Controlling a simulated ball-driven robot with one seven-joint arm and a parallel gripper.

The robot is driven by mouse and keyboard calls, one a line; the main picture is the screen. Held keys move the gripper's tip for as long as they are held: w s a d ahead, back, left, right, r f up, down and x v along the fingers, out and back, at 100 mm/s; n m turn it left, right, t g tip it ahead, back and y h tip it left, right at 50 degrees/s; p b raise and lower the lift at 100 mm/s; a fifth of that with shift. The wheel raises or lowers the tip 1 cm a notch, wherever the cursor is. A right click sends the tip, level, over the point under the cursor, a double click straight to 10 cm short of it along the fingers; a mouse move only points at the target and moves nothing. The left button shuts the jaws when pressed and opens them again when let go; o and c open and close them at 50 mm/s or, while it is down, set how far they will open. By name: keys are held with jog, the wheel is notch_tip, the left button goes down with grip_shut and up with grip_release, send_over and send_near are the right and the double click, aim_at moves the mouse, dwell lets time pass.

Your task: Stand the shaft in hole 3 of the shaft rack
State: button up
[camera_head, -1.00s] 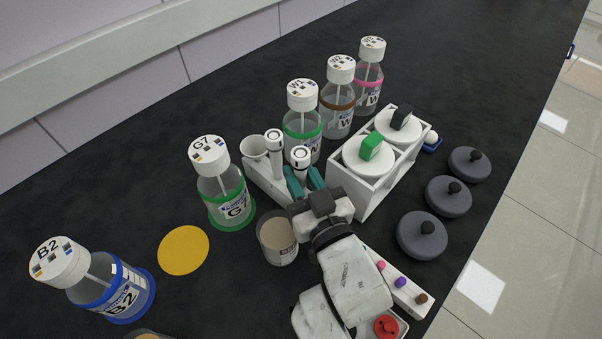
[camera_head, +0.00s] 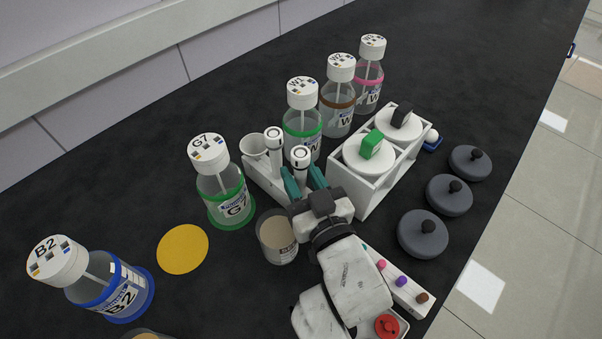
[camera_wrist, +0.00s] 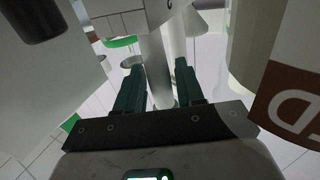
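The shaft (camera_head: 300,157), white with a round cap, stands upright at the near end of the white shaft rack (camera_head: 262,183). Its foot is hidden behind my gripper, and no hole numbers can be read. My gripper (camera_head: 304,173) has its teal fingers apart on either side of this shaft. In the wrist view the pale shaft (camera_wrist: 155,65) runs between the open fingers (camera_wrist: 158,82), with gaps beside it. A second capped shaft (camera_head: 274,145) stands in the rack just beyond, and a white funnel-shaped piece (camera_head: 253,147) stands at the far end.
A beaker of tan liquid (camera_head: 278,240) stands close left of my gripper. A white box with two lidded pots (camera_head: 357,194) is close right. Bottle G7 (camera_head: 222,190) and several W bottles (camera_head: 302,120) stand behind. Dark lids (camera_head: 422,233) lie right. The back left counter is clear.

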jog(key=o, duration=0.3)
jog(key=b+v, duration=0.1)
jog(key=v, duration=0.9)
jog(key=shift+s+d, duration=0.2)
jog(key=shift+s, duration=0.15)
notch_tip(320, 180, up, 6)
jog(key=p, duration=0.5)
jog(key=shift+p, duration=0.4)
